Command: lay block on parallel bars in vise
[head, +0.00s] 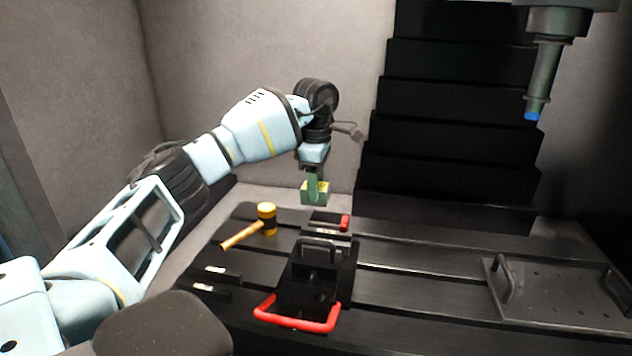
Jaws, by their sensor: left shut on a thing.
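My left gripper (314,186) points down and is shut on a small block (323,198), green in front with a yellowish top. It holds the block in the air, above and behind the vise as seen here. The dark vise (316,297) sits on the slotted machine table and has a red handle (297,322) at its front. The opening between its jaws looks dark, and I cannot make out the parallel bars in it. My right gripper is not in view.
Two dark bars with light marks (214,270) lie at the table's left edge. A plate with handles (562,290) lies on the right. A spindle with a blue tip (541,80) hangs at upper right.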

